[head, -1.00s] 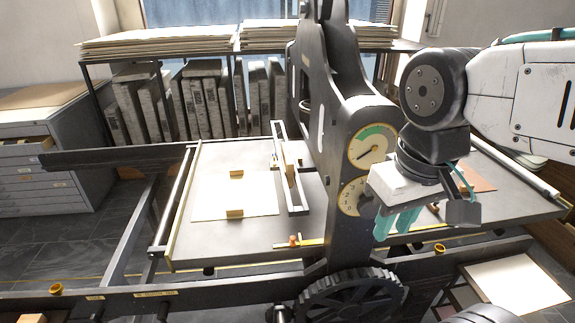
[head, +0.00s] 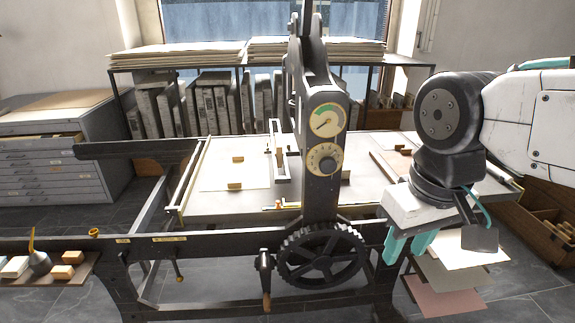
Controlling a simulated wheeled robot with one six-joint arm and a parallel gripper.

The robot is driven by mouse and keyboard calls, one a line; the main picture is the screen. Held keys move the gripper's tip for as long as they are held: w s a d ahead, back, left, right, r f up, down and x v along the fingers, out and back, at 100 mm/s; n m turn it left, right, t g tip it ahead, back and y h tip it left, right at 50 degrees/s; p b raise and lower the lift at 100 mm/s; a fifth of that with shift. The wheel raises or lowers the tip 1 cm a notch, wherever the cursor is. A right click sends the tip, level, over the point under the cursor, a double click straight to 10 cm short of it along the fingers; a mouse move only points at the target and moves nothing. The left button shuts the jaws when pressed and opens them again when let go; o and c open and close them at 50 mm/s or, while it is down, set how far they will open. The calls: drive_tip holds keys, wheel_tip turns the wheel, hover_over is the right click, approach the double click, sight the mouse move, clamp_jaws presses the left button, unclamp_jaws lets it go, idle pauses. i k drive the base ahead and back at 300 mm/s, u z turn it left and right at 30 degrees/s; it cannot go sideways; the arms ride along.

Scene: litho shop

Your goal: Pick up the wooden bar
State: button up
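Several small wooden pieces show, and I cannot tell for certain which is the wooden bar. One wooden piece (head: 280,159) sits in a narrow upright-looking frame (head: 273,128) on the press bed, just left of the dark press column. Two short wooden blocks, a far one (head: 237,159) and a near one (head: 235,186), lie on a white sheet (head: 215,176) on the bed. My gripper (head: 405,255) hangs at the right, in front of the bed and right of the column. Its teal fingers point down, apart, with nothing seen between them.
The press column (head: 322,185) with dials and a geared wheel (head: 321,256) stands between my gripper and the bed's left half. A tray of tools (head: 85,278) is at lower left. Loose sheets (head: 440,290) lie below my gripper. A wooden crate (head: 540,235) stands at right.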

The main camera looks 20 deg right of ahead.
sight(278, 145)
drive_tip(key=z, duration=0.35)
drive_tip(key=k, duration=0.15)
drive_tip(key=u, duration=1.15)
drive_tip(key=i, duration=0.7)
drive_tip(key=z, duration=0.5)
drive_tip(key=i, duration=0.6)
drive_tip(key=z, duration=0.6)
drive_tip(key=i, duration=0.55)
drive_tip(key=z, duration=0.05)
